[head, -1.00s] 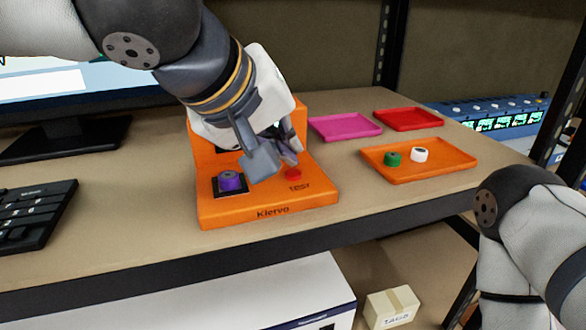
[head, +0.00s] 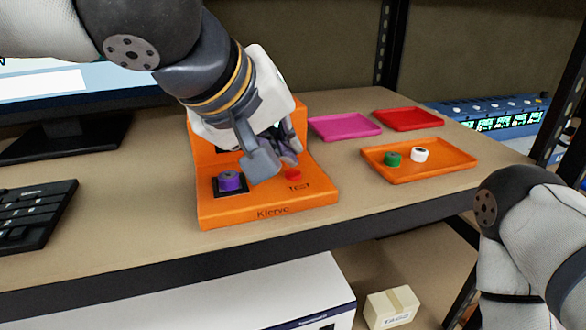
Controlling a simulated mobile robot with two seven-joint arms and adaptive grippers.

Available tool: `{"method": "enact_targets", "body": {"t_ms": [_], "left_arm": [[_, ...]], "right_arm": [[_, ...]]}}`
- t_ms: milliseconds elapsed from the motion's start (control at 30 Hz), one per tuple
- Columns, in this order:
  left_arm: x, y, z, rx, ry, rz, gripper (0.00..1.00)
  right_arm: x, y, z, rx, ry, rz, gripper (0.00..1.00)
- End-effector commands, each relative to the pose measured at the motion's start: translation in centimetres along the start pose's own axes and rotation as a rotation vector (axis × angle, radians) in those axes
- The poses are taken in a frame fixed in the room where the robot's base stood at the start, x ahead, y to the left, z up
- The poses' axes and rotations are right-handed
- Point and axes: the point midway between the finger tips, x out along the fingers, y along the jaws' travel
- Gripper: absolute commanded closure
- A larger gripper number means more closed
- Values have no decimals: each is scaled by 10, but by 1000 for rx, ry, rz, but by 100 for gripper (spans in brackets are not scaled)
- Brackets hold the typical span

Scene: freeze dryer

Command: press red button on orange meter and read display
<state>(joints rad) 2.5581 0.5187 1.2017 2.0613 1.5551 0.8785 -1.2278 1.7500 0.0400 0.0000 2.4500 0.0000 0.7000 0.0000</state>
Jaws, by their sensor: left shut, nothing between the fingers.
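The orange meter (head: 270,213) stands on the bench, with "Klervo" on its front edge. Its red button (head: 292,174) shows above the word TEST. A purple cap-like piece (head: 230,181) sits on the meter's dark square pad at the left. My left gripper (head: 276,170) is shut and empty, its fingertips just above and left of the red button. I cannot tell whether it touches the button. The meter's display is mostly hidden behind my left gripper. My right arm shows at the lower right, but its gripper is out of view.
An orange tray (head: 440,171) holds a green piece (head: 392,158) and a white piece (head: 419,154). Pink (head: 345,126) and red (head: 408,119) trays lie behind. A keyboard (head: 36,213) and monitor (head: 70,130) are at left. Bench between meter and orange tray is clear.

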Motion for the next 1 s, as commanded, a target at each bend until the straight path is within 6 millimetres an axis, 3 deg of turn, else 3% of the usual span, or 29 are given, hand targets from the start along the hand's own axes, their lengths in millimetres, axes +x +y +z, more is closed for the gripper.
{"method": "enact_targets", "body": {"t_ms": [700, 1000], "left_arm": [[7, -5, 5, 0, 0, -1, 100], [1, 0, 1, -1, 0, 0, 100]], "right_arm": [[0, 0, 0, 0, 0, 0, 60], [0, 0, 0, 0, 0, 0, 60]]}}
